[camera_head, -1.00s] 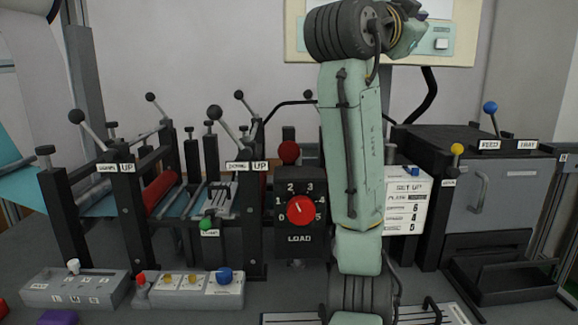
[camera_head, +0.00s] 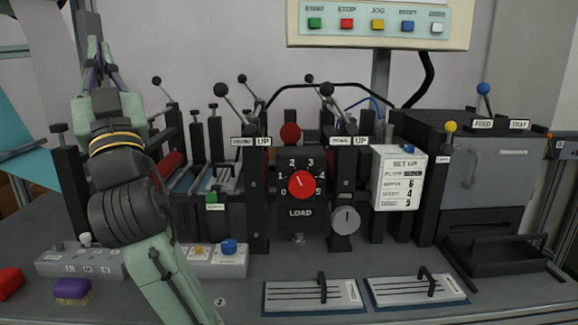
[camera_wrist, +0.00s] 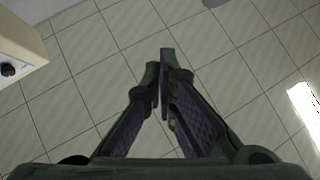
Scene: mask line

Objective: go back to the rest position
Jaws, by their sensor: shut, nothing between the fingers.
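My gripper (camera_head: 90,24) is raised at the upper left of the head view, with its tip pointing up near the top edge. In the wrist view my gripper (camera_wrist: 164,68) has its two dark fingers together at the tips, with nothing between them. My arm rises from the bottom left and hides part of the left end of the machine. The gripper stands apart from everything I can see around it.
A load dial panel (camera_head: 301,213) stands mid-machine, with levers above. A grey cabinet (camera_head: 490,170) is at right. Two slotted plates (camera_head: 312,297) lie in front. A purple brush (camera_head: 72,290) and red block (camera_head: 9,282) lie front left. The button panel (camera_head: 380,24) hangs above.

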